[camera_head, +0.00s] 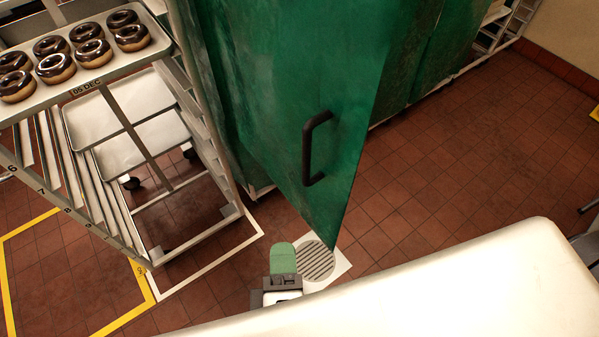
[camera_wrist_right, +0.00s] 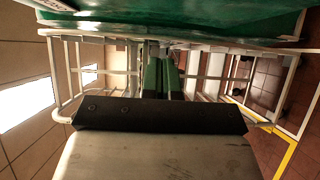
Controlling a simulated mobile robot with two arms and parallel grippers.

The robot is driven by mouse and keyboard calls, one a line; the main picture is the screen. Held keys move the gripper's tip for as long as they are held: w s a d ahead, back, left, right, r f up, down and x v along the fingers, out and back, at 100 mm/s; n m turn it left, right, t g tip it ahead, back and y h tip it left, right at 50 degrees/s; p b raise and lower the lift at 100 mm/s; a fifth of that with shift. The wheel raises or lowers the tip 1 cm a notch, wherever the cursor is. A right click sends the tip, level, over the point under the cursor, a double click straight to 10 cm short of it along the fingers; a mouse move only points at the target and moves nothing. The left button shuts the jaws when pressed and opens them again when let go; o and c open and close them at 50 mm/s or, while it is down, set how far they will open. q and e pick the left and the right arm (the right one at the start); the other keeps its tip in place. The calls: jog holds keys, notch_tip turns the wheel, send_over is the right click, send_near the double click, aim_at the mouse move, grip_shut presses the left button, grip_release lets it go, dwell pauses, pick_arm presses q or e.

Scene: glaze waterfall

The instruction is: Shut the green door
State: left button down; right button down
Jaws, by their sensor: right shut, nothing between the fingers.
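The green door (camera_head: 290,90) stands ajar, swung out from the green cabinet (camera_head: 445,50) toward me. Its dark bar handle (camera_head: 312,148) is on the face I see, and its free lower corner points down over the floor. My right gripper (camera_head: 283,260) is below and left of that corner in the head view, apart from the handle. Its green fingers (camera_wrist_right: 161,76) are shut and empty in the wrist view. A green panel (camera_wrist_right: 200,30) runs across the top of that view, close to the fingers. My left gripper is not in view.
A wheeled metal rack (camera_head: 150,250) stands left of the door, with a tray (camera_head: 98,83) of chocolate-glazed doughnuts on top. A round floor drain (camera_head: 316,262) lies beside the gripper. Red tiled floor (camera_head: 430,175) is clear right of the door.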

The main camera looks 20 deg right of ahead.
jog(key=w+d+r+p, duration=0.1)
jog(key=w+d+p, duration=0.5)
jog(key=w, duration=0.5)
jog(key=shift+w, duration=0.35)
jog(key=shift+r, duration=0.1)
jog(key=shift+d, duration=0.15)
